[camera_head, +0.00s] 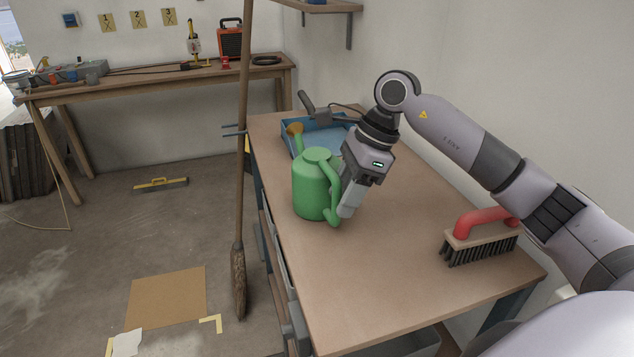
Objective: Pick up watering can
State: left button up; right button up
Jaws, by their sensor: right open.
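A green watering can (311,186) stands upright on the wooden workbench (390,270). Its spout with a tan rose points to the back left, and its curved handle is on the right side. My right gripper (346,212) reaches down at the handle, its fingers beside or around the handle's lower part. The fingers are open; whether they touch the handle I cannot tell, since they hide part of it. My left gripper is not in view.
A blue tray (288,137) lies behind the can. A red-handled brush (482,247) rests at the right front of the bench. A broom (241,200) stands upright along the bench's left edge. The bench's front middle is clear.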

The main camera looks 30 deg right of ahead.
jog(key=shift+x, duration=1.2)
grip_shut()
jog(key=shift+w+r, duration=0.1)
jog(key=shift+r, duration=0.05)
jog(key=shift+r, duration=0.15)
